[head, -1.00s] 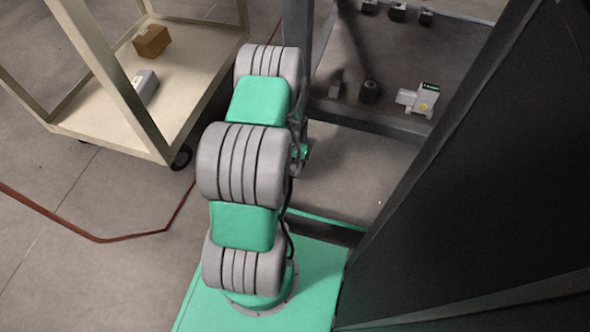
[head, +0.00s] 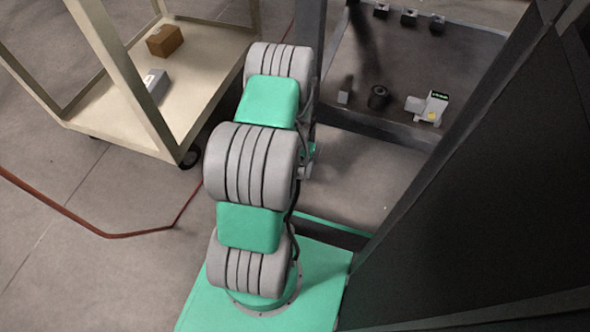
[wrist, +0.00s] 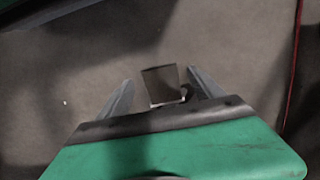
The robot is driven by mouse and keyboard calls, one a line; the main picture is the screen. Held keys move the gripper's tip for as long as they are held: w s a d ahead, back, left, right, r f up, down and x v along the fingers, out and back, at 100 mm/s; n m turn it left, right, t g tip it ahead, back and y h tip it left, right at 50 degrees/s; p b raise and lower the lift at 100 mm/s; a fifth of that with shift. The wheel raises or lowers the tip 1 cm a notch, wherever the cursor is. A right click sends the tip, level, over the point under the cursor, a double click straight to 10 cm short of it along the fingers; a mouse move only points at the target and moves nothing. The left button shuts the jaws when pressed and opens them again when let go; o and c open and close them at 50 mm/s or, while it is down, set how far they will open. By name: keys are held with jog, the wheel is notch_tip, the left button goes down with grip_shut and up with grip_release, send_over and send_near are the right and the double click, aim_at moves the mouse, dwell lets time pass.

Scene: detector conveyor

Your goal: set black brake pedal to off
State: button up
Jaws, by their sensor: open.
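In the wrist view a dark, flat, squarish plate (wrist: 163,84) with a pale lower edge shows between the fingers; it looks like the black brake pedal. My gripper (wrist: 160,79) is open, one finger on each side of the plate. I see a gap on the left; on the right the finger looks closer, and I cannot tell if it touches. Whether the pedal is up or down is not clear. In the head view my arm hides the gripper and the pedal.
A cream cart (head: 190,100) on castors stands at the left, carrying a brown box (head: 164,41) and a grey box (head: 156,86). A dark-framed table (head: 400,70) holds small parts and a grey device (head: 430,107). A large dark panel (head: 500,200) stands close on the right.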

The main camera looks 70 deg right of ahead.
jog(key=r, duration=0.2)
jog(key=r+p, duration=0.2)
jog(key=r, duration=0.1)
jog(key=shift+d+r, duration=0.35)
